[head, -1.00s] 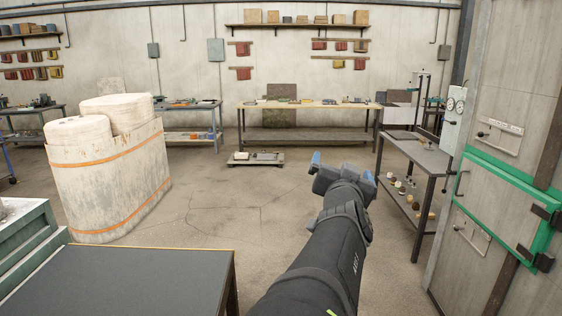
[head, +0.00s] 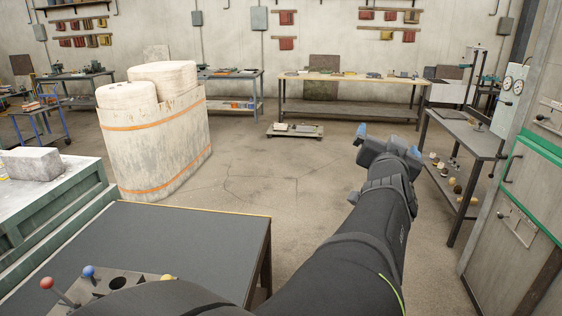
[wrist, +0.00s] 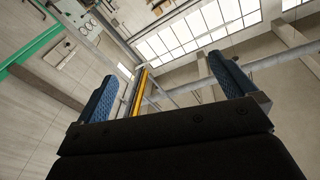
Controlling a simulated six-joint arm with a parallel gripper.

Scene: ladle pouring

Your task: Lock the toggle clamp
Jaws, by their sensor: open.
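No toggle clamp can be made out in either view. My gripper (head: 404,140) is at the end of my outstretched arm in the head view, raised over open floor to the right of the dark table. Its two blue-padded fingers stand wide apart in the wrist view (wrist: 165,90), with nothing between them. The wrist view looks up toward the windows and ceiling.
A dark-topped table (head: 190,240) is at the front left, with a block (head: 122,282) holding red- and blue-knobbed levers at its near edge. A large wrapped bundle (head: 155,150) stands behind it. A side bench (head: 465,140) and green-framed cabinet (head: 535,190) are at right. The middle floor is clear.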

